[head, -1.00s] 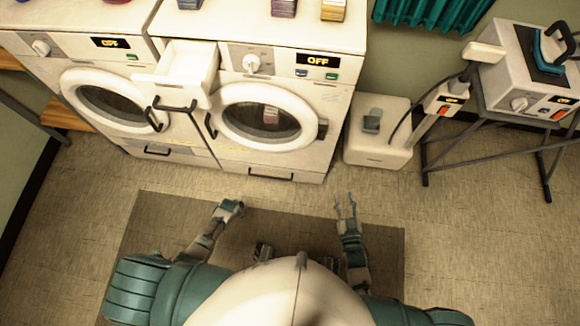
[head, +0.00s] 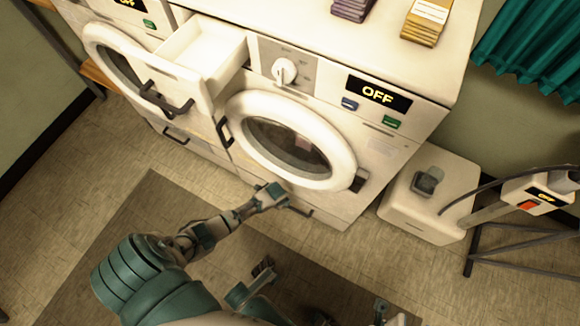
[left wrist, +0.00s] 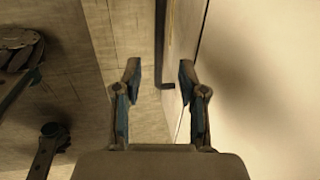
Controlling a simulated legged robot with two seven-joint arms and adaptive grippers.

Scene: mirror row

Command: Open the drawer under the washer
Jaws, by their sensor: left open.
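The drawer under the right washer (head: 328,226) is shut, with its front level with the washer's base. Its dark bar handle (head: 300,209) shows just right of my left gripper (head: 277,193), which hides part of it. In the left wrist view my left gripper (left wrist: 158,78) is open and empty. The handle (left wrist: 161,45) runs up the picture between its fingertips, apart from both, beside the pale front panel (left wrist: 255,90). Small parts that may be my right gripper (head: 381,310) show at the bottom edge of the head view; their fingers are unclear.
The right washer's door (head: 290,140) is closed and its display reads OFF. An upper detergent drawer (head: 195,65) stands pulled out, with a dark handle. A white box (head: 430,205) stands right of the washer. A dark mat (head: 150,225) lies on the floor.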

